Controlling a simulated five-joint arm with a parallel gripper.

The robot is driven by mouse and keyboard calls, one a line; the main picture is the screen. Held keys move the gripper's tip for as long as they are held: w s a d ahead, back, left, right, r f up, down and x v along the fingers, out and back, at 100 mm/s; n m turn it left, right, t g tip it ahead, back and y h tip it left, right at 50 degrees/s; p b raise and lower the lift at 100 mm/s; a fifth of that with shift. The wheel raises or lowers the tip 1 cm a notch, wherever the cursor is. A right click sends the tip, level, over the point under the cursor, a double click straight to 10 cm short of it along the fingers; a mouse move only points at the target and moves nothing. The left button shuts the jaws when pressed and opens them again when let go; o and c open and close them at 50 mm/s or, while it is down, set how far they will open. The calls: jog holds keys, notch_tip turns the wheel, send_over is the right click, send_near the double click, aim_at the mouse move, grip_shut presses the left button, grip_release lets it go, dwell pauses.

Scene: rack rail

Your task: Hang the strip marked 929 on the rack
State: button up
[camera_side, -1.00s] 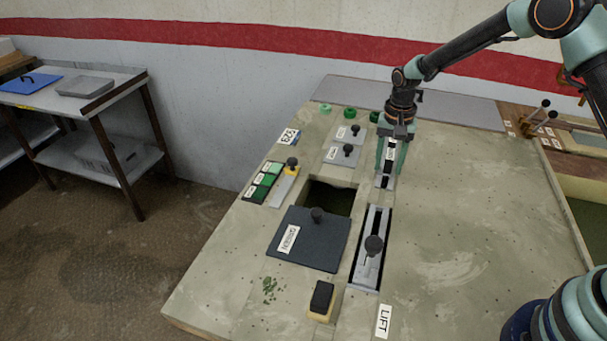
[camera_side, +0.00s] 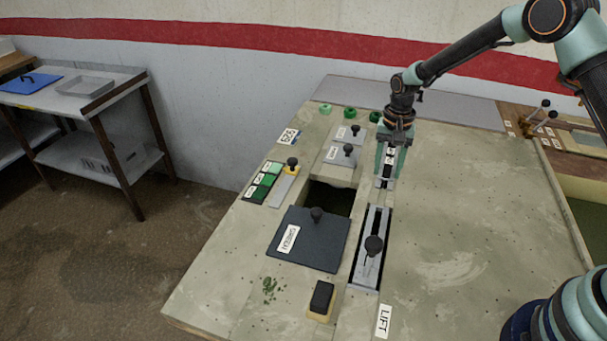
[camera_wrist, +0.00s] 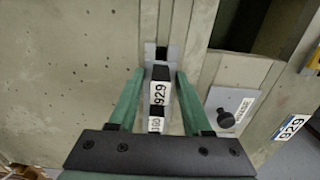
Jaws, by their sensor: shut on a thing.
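A narrow strip marked 929 (camera_wrist: 159,92) stands between the green fingers of my gripper (camera_wrist: 158,78) in the wrist view. A second small label (camera_wrist: 155,124) shows just below it, too small to read surely. In the side view my gripper (camera_side: 391,160) points down at the far part of the bench, shut on the strip (camera_side: 388,172), which the fingers partly hide. A grey metal track lies under it. I cannot tell which part is the rack. A plate marked 929 (camera_wrist: 291,127) lies at the wrist view's right.
A dark lid with a knob (camera_side: 310,240) lies beside an open hole (camera_side: 328,198). A grey slide with a black knob (camera_side: 372,246) sits in a slot near the LIFT label (camera_side: 383,321).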

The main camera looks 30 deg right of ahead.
jog(key=shift+f, duration=0.45)
dwell(0.3)
jog(key=o, duration=1.2)
jog(key=shift+r, duration=0.1)
jog(key=shift+r, duration=3.4)
